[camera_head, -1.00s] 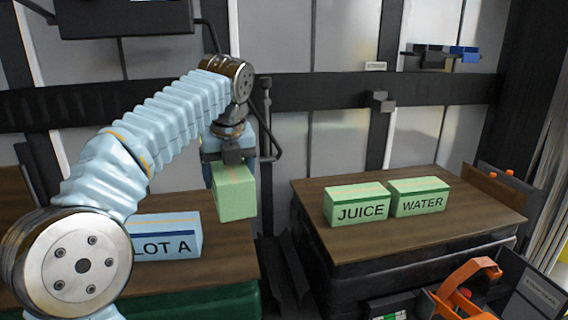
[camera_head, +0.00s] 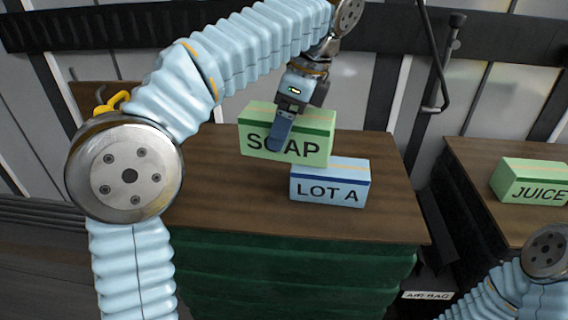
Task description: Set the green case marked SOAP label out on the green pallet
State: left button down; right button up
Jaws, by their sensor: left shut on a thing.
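The green case marked SOAP (camera_head: 309,149) is held by my left gripper (camera_head: 281,132), one finger showing across the front of its label. The case is slightly tilted, above and behind the blue case marked LOT A (camera_head: 330,186). I cannot tell whether it touches the pallet top or the blue case. The green pallet (camera_head: 290,270) has a brown wooden top and green sides. The blue case sits on that top. My right gripper is not in view; part of my right arm shows at the lower right.
The green case marked JUICE (camera_head: 530,182) stands on another brown-topped stack (camera_head: 468,165) at the right. A gap with an AIR BAG label (camera_head: 428,295) separates the stacks. The wooden top left of and in front of the blue case is bare.

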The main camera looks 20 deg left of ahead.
aim_at(254, 136)
pick_arm(q)
jog(key=shift+s+d+r+n+g, duration=0.1)
jog(key=shift+s+d+n+g, duration=0.3)
jog(key=shift+d+n, duration=0.5)
jog(key=shift+s+a+f+b, duration=0.15)
jog(key=shift+a+f+b, duration=0.05)
jog(key=shift+f+b, duration=0.1)
jog(key=a+f, duration=0.1)
jog(key=a, duration=0.1)
jog(key=a+f+b, duration=0.1)
jog(key=a, duration=0.2)
jog(key=a+f+b, duration=0.1)
jog(key=a, duration=0.1)
jog(key=shift+w+a+f, duration=0.1)
jog(key=shift+w+a, duration=0.1)
jog(key=shift+w, duration=0.1)
jog(key=a+f, duration=0.1)
jog(key=f, duration=0.1)
jog(key=a+f+b, duration=0.1)
jog(key=a+f, duration=0.3)
jog(key=shift+w+a+b, duration=0.2)
jog(key=shift+w+b, duration=0.1)
jog(key=shift+b, duration=0.05)
jog(key=shift+d+b+x, duration=0.15)
jog(key=shift+b+x, duration=0.05)
jog(key=shift+x, duration=0.55)
jog(key=shift+d+b+x, duration=0.15)
jog(key=shift+b+x, duration=0.05)
jog(key=shift+x, duration=0.55)
